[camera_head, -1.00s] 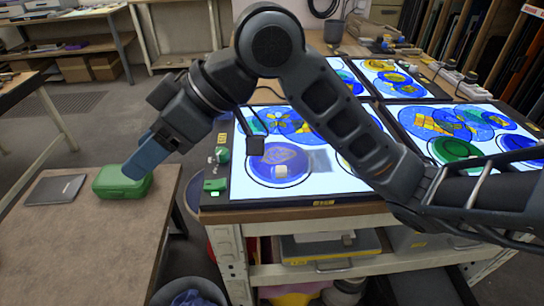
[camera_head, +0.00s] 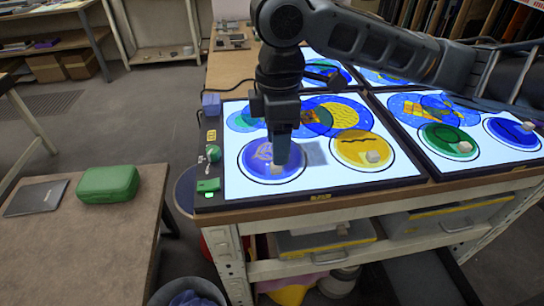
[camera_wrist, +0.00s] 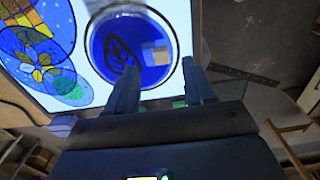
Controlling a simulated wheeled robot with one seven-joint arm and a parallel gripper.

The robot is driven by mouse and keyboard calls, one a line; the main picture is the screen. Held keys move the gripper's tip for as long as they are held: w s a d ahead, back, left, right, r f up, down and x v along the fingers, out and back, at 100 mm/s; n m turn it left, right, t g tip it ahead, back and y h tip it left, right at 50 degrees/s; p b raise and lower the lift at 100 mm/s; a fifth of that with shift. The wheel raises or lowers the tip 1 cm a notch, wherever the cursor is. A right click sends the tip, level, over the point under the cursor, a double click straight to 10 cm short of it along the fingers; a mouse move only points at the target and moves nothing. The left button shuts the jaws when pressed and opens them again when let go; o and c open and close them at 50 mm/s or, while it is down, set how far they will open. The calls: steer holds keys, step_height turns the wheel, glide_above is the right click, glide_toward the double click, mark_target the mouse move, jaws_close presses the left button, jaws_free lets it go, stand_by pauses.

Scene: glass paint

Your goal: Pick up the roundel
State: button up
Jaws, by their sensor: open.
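Several round glass roundels lie on lit panels. The nearest to my gripper is a blue roundel (camera_head: 256,172) with dark line work and a pale block-like knob on it. It lies at the front left of the near left panel (camera_head: 236,184). My gripper (camera_head: 281,160) points down over this roundel and hides part of it. In the wrist view the blue roundel (camera_wrist: 108,62) lies beyond the open fingers (camera_wrist: 160,82), with the pale knob (camera_wrist: 156,55) near its right side. The fingers hold nothing. I cannot tell the exact height of the fingertips.
A yellow roundel (camera_head: 350,145) with a knob lies just right. A green roundel (camera_head: 436,137) and another blue one (camera_head: 505,140) lie on the right panel. Small green and grey items edge the left panel. A green case (camera_head: 108,184) sits on a separate table.

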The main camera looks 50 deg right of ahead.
steer(key=shift+f, duration=2.4)
steer(key=shift+c, duration=0.3)
steer(key=shift+a, duration=0.1)
jaws_close()
